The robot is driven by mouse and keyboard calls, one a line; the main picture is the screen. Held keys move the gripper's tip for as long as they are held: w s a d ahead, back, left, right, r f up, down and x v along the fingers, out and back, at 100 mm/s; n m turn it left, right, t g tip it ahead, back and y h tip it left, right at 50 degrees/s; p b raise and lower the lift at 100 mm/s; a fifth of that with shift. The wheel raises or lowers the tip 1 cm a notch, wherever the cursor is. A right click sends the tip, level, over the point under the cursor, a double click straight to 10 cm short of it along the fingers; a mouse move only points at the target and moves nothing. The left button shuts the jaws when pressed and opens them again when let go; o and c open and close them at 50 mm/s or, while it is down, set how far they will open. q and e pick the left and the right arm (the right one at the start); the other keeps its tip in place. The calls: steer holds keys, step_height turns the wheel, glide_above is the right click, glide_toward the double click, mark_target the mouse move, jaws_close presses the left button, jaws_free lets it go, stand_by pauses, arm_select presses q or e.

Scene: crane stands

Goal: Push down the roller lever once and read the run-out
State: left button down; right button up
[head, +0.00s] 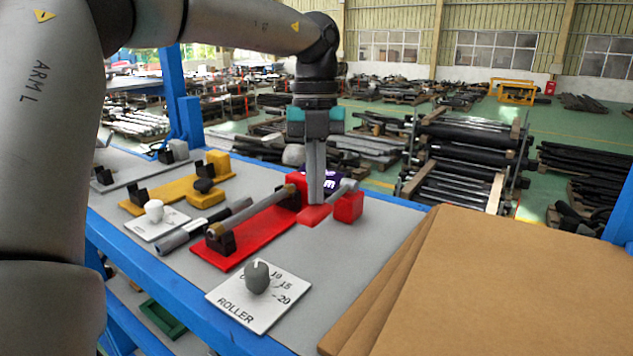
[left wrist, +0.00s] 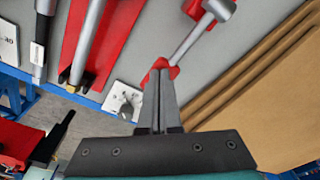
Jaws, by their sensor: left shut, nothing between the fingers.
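My left gripper (head: 316,200) points straight down with its fingers together and nothing between them. Its tips are at the red pad (head: 313,216) of the roller lever; they look to be on or just above it, and I cannot tell contact for sure. The lever's grey rod (head: 343,189) runs to a red block (head: 350,206). In the left wrist view the fingertips (left wrist: 158,75) overlap the red pad (left wrist: 161,66), with the rod (left wrist: 193,40) leading up right. A dark purple panel (head: 326,179) with white characters is mostly hidden behind the gripper. My right gripper is not in view.
A red stand (head: 228,258) carrying a rod lies left of the lever. A white ROLLER card (head: 280,310) with a grey knob (head: 257,277) is in front. A yellow stand (head: 170,190) is farther left. Brown boards (head: 500,280) fill the right.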

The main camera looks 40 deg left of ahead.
arm_select(q)
steer(key=shift+w+a+r+p, duration=0.2)
steer(key=shift+w+a+p, duration=0.25)
steer(key=shift+w+a, duration=0.05)
steer(key=shift+w+a+r+p, duration=0.15)
steer(key=shift+w+a+p, duration=0.3)
step_height(320, 180, up, 15)
steer(key=w+a, duration=0.1)
steer(key=shift+r, duration=0.1)
stand_by(1.4)
